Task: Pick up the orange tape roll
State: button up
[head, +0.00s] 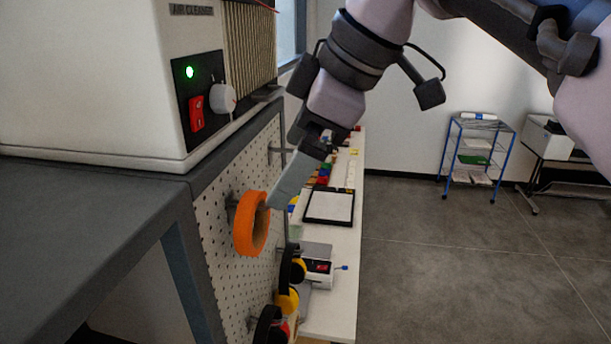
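The orange tape roll (245,226) hangs on the white pegboard (211,235), on a hook at its left side. My gripper (274,202) reaches down from the upper right. Its pale flat finger ends at the right side of the roll, overlapping its upper right edge in the picture. I see only one finger clearly; the other is hidden or lined up with it. I cannot tell whether the finger touches the roll.
Headphones with yellow parts (287,300) hang lower on the pegboard. An air cleaner (90,80) stands on the dark bench (80,215) at left. A white table (341,265) holds a tablet-like panel (329,206) and small items.

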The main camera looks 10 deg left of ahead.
aim_at(256, 205)
jog(key=x, duration=1.1)
jog(key=shift+w+a, duration=0.1)
jog(key=shift+a, duration=0.45)
jog(key=shift+w+a+f, duration=0.25)
jog(key=shift+a+f, duration=0.05)
jog(key=shift+f, duration=0.05)
jog(key=shift+s+d+r, duration=0.1)
jog(key=shift+s+d, duration=0.05)
jog(key=shift+d, duration=0.05)
jog(key=c, duration=1.6)
